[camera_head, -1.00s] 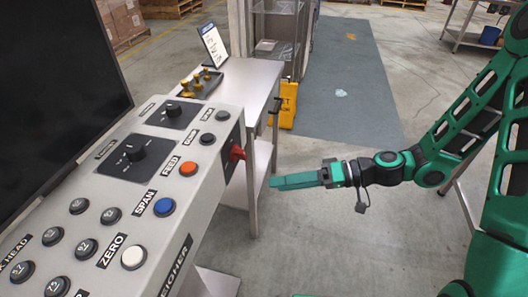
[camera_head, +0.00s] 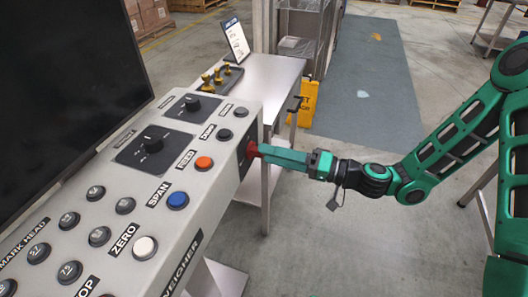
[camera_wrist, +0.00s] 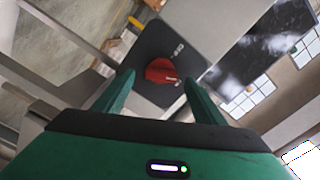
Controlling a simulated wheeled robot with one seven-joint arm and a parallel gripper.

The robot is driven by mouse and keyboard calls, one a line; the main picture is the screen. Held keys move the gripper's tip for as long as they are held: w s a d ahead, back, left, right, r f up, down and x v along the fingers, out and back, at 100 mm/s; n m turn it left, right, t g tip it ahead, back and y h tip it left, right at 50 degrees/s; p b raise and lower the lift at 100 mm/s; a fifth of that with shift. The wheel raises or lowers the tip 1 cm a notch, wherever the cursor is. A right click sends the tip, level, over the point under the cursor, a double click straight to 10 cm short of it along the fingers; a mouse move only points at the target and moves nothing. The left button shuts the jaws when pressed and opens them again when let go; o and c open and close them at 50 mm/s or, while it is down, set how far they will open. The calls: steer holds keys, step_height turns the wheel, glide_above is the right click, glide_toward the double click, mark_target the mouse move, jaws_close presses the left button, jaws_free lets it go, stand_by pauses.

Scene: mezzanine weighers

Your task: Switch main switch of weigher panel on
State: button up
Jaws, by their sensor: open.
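The weigher panel (camera_head: 150,225) is a light grey sloped console with labelled buttons and knobs. Its main switch looks to be the red rotary handle (camera_head: 251,149) on a dark plate on the console's right end face. In the wrist view the red handle (camera_wrist: 160,71) sits on its black square plate (camera_wrist: 183,50), between and beyond my two fingers. My gripper (camera_head: 265,153) is open with its fingertips at the red handle, pointing at the end face. In the wrist view the fingers stand to either side of it. I cannot tell whether they touch it.
A black screen (camera_head: 65,80) stands behind the buttons. Beyond the console is a metal table (camera_head: 270,85) with a tilted sign (camera_head: 235,40) and brass weights (camera_head: 215,78). A yellow floor sign (camera_head: 307,103) stands behind it.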

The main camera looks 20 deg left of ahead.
steer(key=shift+a, duration=1.25)
steer(key=shift+c, duration=0.6)
steer(key=c, duration=0.9)
steer(key=shift+w+d+f+m, duration=0.1)
steer(key=shift+m, duration=1.35)
steer(key=shift+w+f+m, duration=0.1)
steer(key=shift+m, duration=1.35)
steer(key=shift+c, duration=0.2)
